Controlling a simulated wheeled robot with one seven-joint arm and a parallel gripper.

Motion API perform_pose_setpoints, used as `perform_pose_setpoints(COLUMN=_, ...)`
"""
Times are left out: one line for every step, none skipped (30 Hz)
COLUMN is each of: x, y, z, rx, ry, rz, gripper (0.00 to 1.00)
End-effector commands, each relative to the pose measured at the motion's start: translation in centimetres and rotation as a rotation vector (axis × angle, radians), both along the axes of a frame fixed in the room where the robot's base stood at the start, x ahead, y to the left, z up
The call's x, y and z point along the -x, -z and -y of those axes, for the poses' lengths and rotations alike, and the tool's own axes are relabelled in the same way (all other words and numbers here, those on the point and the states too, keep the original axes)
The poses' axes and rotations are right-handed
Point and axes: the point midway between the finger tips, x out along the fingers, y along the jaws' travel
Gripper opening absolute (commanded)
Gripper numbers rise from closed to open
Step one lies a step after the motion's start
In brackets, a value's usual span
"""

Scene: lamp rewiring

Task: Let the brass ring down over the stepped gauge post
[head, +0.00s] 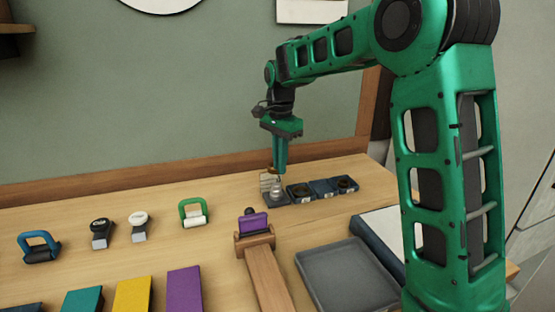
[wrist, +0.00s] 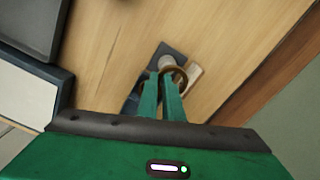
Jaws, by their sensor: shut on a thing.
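My gripper (head: 279,170) is shut on the brass ring (wrist: 182,73) and points down over the back of the bench. The ring is partly hidden by the fingers in the wrist view. The pale grey stepped gauge post (head: 277,188) stands upright on a dark base below the fingertips; its top also shows in the wrist view (wrist: 166,63). In the wrist view the ring overlaps the post's right side. In the head view the ring is above the post, apart from it. I cannot tell whether it is centred.
Dark trays with round pieces (head: 325,187) adjoin the post's base on the right. A pale wooden piece (head: 266,182) stands close behind the post. A purple item in a wooden holder (head: 254,240) and a grey tray (head: 345,275) are nearer. The wall is behind.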

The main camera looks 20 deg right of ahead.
Motion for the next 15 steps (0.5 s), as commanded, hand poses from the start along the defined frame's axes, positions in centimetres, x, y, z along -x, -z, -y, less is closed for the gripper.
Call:
perform_pose_setpoints(x=0.1, y=0.5, z=0.0, rx=0.0, ry=0.0, rz=-0.003, gripper=0.0)
perform_pose_setpoints(x=0.1, y=0.8, z=0.0, rx=0.0, ry=0.0, rz=-0.003, gripper=0.0)
perform_pose_setpoints(x=0.1, y=1.1, z=0.0, rx=0.0, ry=0.0, rz=-0.003, gripper=0.0)
perform_pose_setpoints(x=0.0, y=1.4, z=0.0, rx=0.0, ry=0.0, rz=-0.002, gripper=0.0)
perform_pose_setpoints(x=0.0, y=1.6, z=0.0, rx=0.0, ry=0.0, rz=-0.002, gripper=0.0)
perform_pose_setpoints(x=0.1, y=1.9, z=0.1, rx=0.0, ry=0.0, rz=-0.002, gripper=0.0)
perform_pose_setpoints(x=0.1, y=2.2, z=0.1, rx=0.0, ry=0.001, rz=-0.002, gripper=0.0)
perform_pose_setpoints(x=0.1, y=2.4, z=0.1, rx=0.0, ry=0.001, rz=-0.002, gripper=0.0)
perform_pose_setpoints(x=0.1, y=2.7, z=0.1, rx=-0.001, ry=0.001, rz=-0.001, gripper=0.0)
perform_pose_setpoints(x=0.1, y=2.9, z=0.2, rx=0.0, ry=0.001, rz=-0.002, gripper=0.0)
perform_pose_setpoints(x=0.1, y=3.1, z=0.2, rx=0.0, ry=0.001, rz=-0.002, gripper=0.0)
perform_pose_setpoints(x=0.1, y=3.4, z=0.2, rx=-0.001, ry=0.002, rz=-0.001, gripper=0.0)
perform_pose_setpoints(x=0.1, y=3.5, z=0.2, rx=-0.001, ry=0.002, rz=-0.001, gripper=0.0)
perform_pose_setpoints(x=0.0, y=3.7, z=0.2, rx=0.0, ry=0.002, rz=0.0, gripper=0.0)
perform_pose_setpoints(x=0.0, y=3.8, z=0.2, rx=0.0, ry=0.002, rz=0.0, gripper=0.0)
